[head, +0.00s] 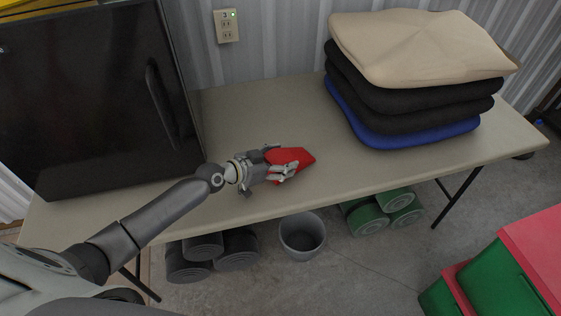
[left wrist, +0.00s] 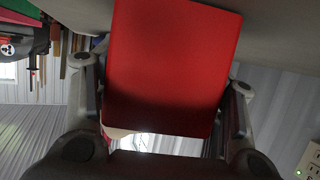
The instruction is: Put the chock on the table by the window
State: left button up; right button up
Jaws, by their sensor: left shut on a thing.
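The red chock (head: 293,157) is in my left gripper (head: 282,164) in the head view, over the front middle part of the beige table (head: 258,112). The fingers are shut on it from both sides. I cannot tell whether the chock touches the table top. In the left wrist view the chock (left wrist: 170,70) fills the middle, between the two fingers of the left gripper (left wrist: 165,110). The right gripper is not in view. No window shows in the head view; a bright pane (left wrist: 8,72) shows at the left edge of the left wrist view.
A large black case (head: 95,95) stands on the table's left. Folded cushions (head: 415,80) are stacked on its right. The table between them is clear. Below are dark rolls (head: 212,255), a grey bucket (head: 302,234) and green rolls (head: 383,212). Green-and-red boxes (head: 500,270) stand at lower right.

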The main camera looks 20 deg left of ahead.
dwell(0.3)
pick_arm(q)
jog(key=o, duration=1.6)
jog(key=shift+f, duration=0.1)
jog(key=shift+s+a+r, duration=0.2)
jog(key=shift+s+a, duration=0.05)
jog(key=shift+s, duration=0.05)
jog(key=v, duration=0.9)
jog(key=shift+s+a, duration=0.15)
jog(key=shift+s, duration=0.15)
jog(key=shift+b+v, duration=0.3)
jog(key=shift+v, duration=0.5)
jog(key=shift+r, duration=0.15)
